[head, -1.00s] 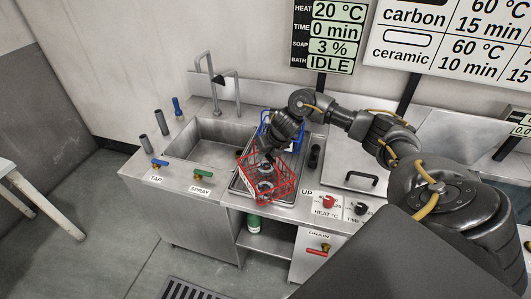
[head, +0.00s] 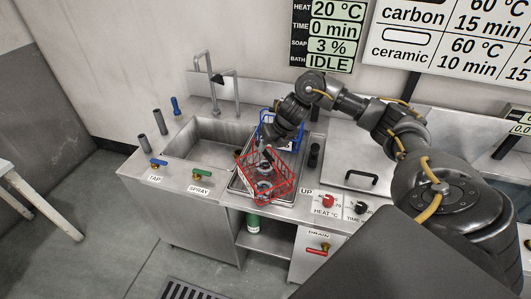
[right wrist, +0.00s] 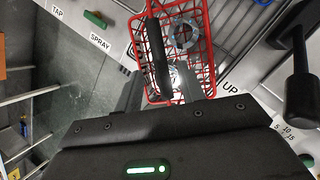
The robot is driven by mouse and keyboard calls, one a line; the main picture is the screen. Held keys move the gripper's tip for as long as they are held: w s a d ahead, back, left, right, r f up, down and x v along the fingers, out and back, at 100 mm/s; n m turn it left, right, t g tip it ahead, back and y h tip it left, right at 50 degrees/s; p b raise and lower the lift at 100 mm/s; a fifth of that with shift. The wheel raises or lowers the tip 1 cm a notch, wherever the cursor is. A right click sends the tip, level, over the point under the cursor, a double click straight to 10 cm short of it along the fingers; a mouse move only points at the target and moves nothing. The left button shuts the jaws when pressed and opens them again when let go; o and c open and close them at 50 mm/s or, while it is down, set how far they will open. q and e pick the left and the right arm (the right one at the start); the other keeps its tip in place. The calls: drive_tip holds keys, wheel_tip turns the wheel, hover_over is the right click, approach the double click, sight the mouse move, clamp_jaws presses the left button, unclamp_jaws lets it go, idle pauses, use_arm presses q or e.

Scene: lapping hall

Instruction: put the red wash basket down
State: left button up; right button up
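The red wash basket (head: 279,188) is a wire basket over the metal drain tray (head: 238,187), right of the sink; I cannot tell whether its underside touches the tray everywhere. Grey ring-shaped parts lie in it, and a ring shows in the right wrist view (right wrist: 184,37). Its dark handle bar (right wrist: 157,58) crosses the basket in that view. My right gripper (head: 268,147) is just above the basket at the handle. Its fingers look spread, with the handle bar between them. My left gripper is not in view.
A blue basket (head: 291,133) stands right behind the red one. The sink (head: 205,138) is to the left, with taps in front of it. A lidded bath (head: 358,165) with a black handle is to the right. Knobs (head: 327,201) line the front edge.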

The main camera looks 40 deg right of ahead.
drive_tip(key=v, duration=0.6)
drive_tip(key=shift+s+r, duration=0.2)
drive_tip(key=shift+r, duration=0.2)
